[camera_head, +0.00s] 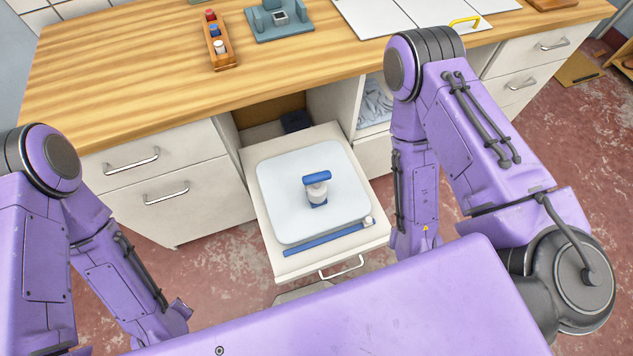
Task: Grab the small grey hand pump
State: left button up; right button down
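A small hand pump (317,189) with a pale grey body, a blue top handle and a blue base stands upright on a white rounded board (280,205). The board lies on a pulled-out white drawer or shelf (290,264) below the counter. My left arm comes in at the left and my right arm at the right of the drawer. Neither gripper shows; both hands are hidden or outside the picture. Nothing of mine visibly touches the pump.
A blue bar (320,240) with a pale end lies along the drawer's front. The wooden counter (130,75) above holds a wooden tray of small bottles (219,45), a blue-grey device (279,19) and white panels (400,14). Closed drawers (160,165) flank the opening.

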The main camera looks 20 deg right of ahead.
aim_at(315, 196)
jog(key=u, duration=1.45)
jog(key=k, duration=1.05)
jog(key=z, duration=1.85)
jog(key=i, duration=1)
